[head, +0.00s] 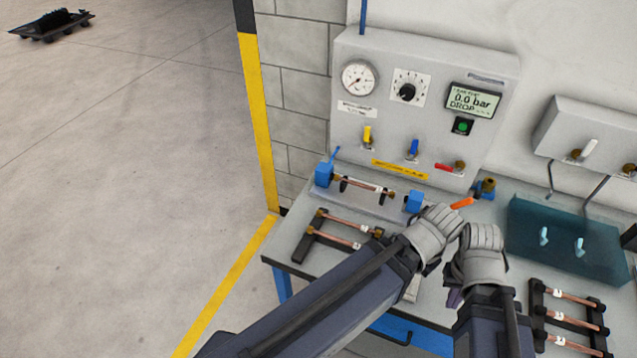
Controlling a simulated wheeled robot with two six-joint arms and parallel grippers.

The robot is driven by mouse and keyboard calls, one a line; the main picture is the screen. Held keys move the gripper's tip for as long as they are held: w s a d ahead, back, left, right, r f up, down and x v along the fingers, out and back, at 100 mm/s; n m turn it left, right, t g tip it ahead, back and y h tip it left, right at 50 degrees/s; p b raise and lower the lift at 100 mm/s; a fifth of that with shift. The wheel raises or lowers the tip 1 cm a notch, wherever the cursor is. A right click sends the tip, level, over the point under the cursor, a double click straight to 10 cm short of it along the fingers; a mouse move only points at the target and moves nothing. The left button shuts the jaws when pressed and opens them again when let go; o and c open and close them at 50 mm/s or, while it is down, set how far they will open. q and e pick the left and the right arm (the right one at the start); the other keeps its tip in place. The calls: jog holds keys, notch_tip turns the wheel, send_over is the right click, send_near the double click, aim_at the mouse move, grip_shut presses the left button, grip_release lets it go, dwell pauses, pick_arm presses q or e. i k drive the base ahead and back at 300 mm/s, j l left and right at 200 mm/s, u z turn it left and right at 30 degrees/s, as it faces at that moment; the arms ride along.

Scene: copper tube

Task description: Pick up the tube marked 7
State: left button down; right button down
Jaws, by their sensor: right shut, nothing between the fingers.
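Copper tubes with white tags lie in three places: one tube (370,186) between the blue clamps of a fixture, two (350,223) in a left black rack (306,248), and several (573,298) in a right black rack (538,315). The tag numbers are too small to read, so I cannot tell which tube is marked 7. My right gripper (482,237) is shut and empty over the bench, left of the right rack. My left gripper (446,221) is just left of it, by the right blue clamp (413,202); its fingers are unclear.
A grey test panel (430,95) stands behind, its display reading 0.0 bar. A brass and blue fitting (487,188) and an orange piece (462,203) are behind my grippers. Open floor (120,180) lies left.

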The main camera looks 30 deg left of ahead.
aim_at(337, 178)
jog(key=u, duration=0.8)
jog(key=i+j+z, duration=0.1)
jog(key=z, duration=0.15)
jog(key=i+j+z, duration=0.25)
jog(key=i+l, duration=0.05)
